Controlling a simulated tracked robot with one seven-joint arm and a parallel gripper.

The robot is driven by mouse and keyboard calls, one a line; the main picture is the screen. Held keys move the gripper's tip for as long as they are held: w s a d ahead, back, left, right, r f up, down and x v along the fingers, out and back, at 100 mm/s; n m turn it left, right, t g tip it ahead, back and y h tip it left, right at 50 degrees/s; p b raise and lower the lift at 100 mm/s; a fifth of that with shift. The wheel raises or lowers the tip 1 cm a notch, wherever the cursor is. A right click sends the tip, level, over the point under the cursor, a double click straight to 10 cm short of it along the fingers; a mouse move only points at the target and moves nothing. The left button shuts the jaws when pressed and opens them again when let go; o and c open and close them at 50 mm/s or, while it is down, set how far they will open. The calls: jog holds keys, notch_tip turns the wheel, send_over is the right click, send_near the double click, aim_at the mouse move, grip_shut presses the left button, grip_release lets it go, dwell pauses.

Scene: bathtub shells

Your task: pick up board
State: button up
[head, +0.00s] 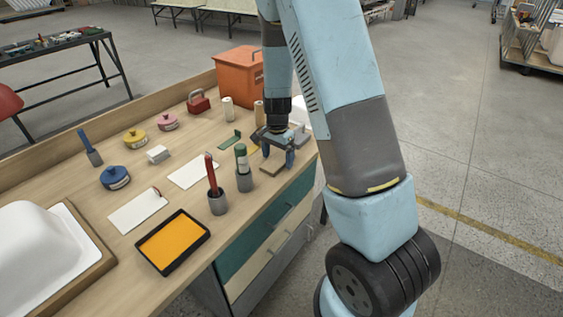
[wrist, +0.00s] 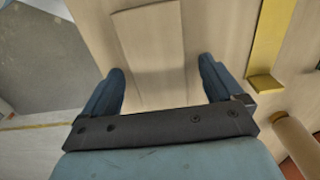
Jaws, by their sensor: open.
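The board is a small, flat wooden rectangle (head: 272,169) near the right edge of the workbench, beneath my gripper. In the wrist view, the board (wrist: 149,50) is a pale wood strip lying flat on the bench, running from the top of the picture down between my fingers. My gripper (head: 278,156) points down over it with its two blue fingers apart. In the wrist view my gripper (wrist: 161,72) is open, with one finger on each side of the board and nothing held. I cannot tell how high the fingertips are above the bench.
A yellow strip (wrist: 267,45) lies right of the fingers in the wrist view. A green-topped tool in a grey cup (head: 244,180) stands close left of my gripper, beside a red-handled one (head: 216,201). An orange box (head: 238,74) stands behind. The bench's right edge is close.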

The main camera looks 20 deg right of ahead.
jog(key=shift+f, duration=0.2)
jog(key=shift+c, duration=0.3)
jog(key=c, duration=1.1)
jog(key=shift+c, duration=0.2)
jog(key=shift+r, duration=0.15)
